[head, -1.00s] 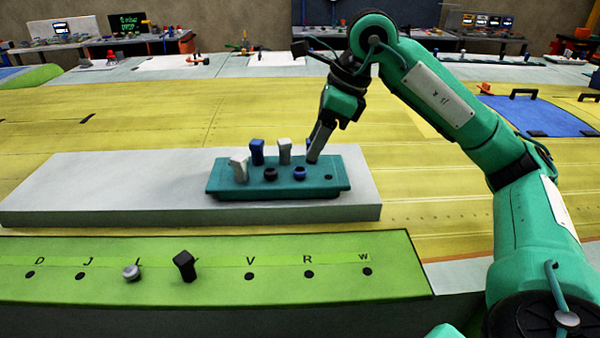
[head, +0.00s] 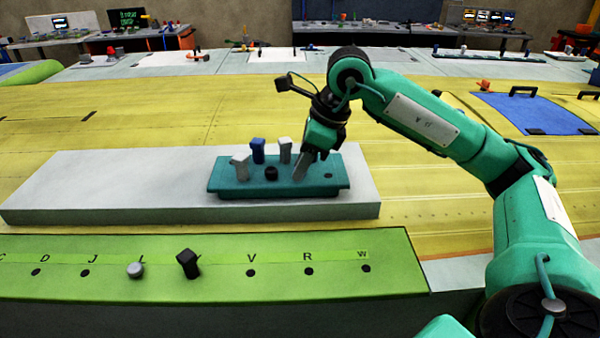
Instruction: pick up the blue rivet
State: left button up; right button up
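The teal tray (head: 230,187) sits on a pale grey block and holds several rivets. A tall blue rivet (head: 258,150) stands upright in its back row between two whitish rivets, a left one (head: 240,166) and a right one (head: 285,149). A short black rivet (head: 271,173) is in the front row. My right gripper (head: 299,172) points down at the tray's front row, right of the black rivet. Its fingers cover the spot where a short blue rivet showed earlier; that rivet is hidden now. I cannot tell whether the fingers are open or shut. My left gripper is out of view.
A green strip (head: 330,287) with lettered holes lies in front; a silver rivet (head: 135,269) and a tilted black rivet (head: 188,263) sit in it. The pale block (head: 110,185) is bare left of the tray. A blue panel (head: 530,113) lies at right.

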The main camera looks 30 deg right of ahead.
jog(key=shift+c, duration=0.9)
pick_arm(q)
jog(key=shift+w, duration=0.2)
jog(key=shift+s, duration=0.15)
pick_arm(e)
jog(key=shift+r, duration=0.15)
jog(key=shift+r, duration=0.25)
notch_tip(320, 180, up, 4)
jog(key=shift+f, duration=0.15)
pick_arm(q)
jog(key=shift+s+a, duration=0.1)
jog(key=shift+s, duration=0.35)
pick_arm(e)
notch_tip(320, 180, up, 16)
jog(key=shift+f, duration=0.25)
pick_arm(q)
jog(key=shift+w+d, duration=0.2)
